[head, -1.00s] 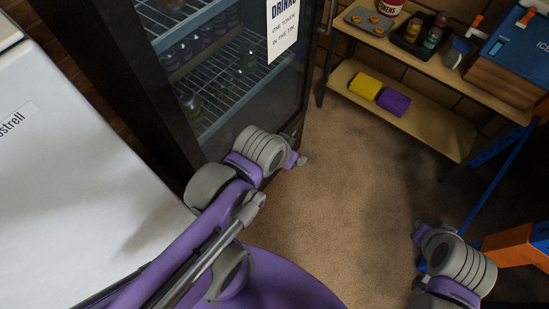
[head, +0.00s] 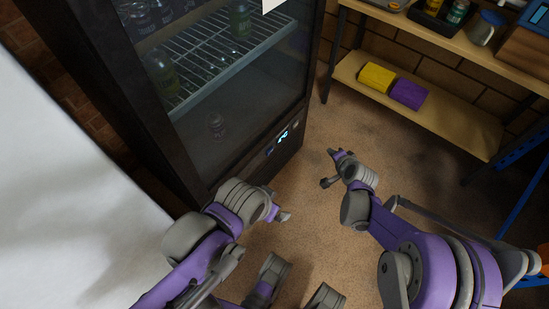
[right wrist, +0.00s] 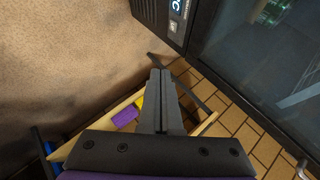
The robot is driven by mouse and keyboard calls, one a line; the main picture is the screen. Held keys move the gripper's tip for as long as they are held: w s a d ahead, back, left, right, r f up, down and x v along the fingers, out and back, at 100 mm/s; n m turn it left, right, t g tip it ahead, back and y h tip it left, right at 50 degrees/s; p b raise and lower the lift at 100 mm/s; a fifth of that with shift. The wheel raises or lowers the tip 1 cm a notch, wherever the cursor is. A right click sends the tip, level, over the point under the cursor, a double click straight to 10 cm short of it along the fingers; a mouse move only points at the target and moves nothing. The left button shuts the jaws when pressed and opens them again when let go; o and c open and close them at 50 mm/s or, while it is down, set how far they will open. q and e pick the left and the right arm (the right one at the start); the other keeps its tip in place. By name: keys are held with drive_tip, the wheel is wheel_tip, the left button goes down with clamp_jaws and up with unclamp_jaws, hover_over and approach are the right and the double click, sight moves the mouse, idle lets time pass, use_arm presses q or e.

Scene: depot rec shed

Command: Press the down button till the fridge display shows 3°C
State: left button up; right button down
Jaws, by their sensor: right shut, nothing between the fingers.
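The black glass-door fridge (head: 240,160) stands at the left of centre in the head view. Its small lit cyan display (head: 283,136) is on the lower front panel, with small marks beside it; the digits are too small to read. In the right wrist view the display (right wrist: 176,5) is cut by the top edge, showing a "C", with a pale square button (right wrist: 173,26) just below it. My right gripper (head: 331,168) is in front of the panel, apart from it; its fingers (right wrist: 160,73) are together and empty. My left gripper (head: 283,214) is low beside the fridge's base, its fingers unclear.
A wooden shelf unit (head: 440,108) stands at the right, with a yellow block (head: 376,77) and a purple block (head: 408,93) on its lower board. A white surface (head: 60,190) fills the left. Brown floor between fridge and shelf is clear.

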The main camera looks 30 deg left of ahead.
sight(270, 151)
use_arm(q)
wheel_tip(270, 151, down, 9)
drive_tip(key=w+b, duration=0.1)
drive_tip(key=b, duration=0.6)
drive_tip(key=shift+w+f, duration=0.15)
use_arm(e)
drive_tip(key=a+f+m+y, duration=0.1)
drive_tip(key=a+f, duration=0.5)
drive_tip(key=f, duration=0.5)
drive_tip(key=a+f+m+y, duration=0.1)
drive_tip(key=a+f, duration=0.6)
drive_tip(key=f, duration=0.5)
drive_tip(key=shift+s+a, duration=0.15)
drive_tip(key=shift+s, duration=0.25)
drive_tip(key=shift+a+f, duration=0.1)
use_arm(q)
drive_tip(key=shift+r+p, duration=0.5)
use_arm(e)
drive_tip(key=a, duration=0.8)
drive_tip(key=shift+w+a, duration=0.25)
drive_tip(key=shift+w, duration=0.1)
drive_tip(key=shift+a, duration=0.1)
drive_tip(key=shift+a, duration=0.35)
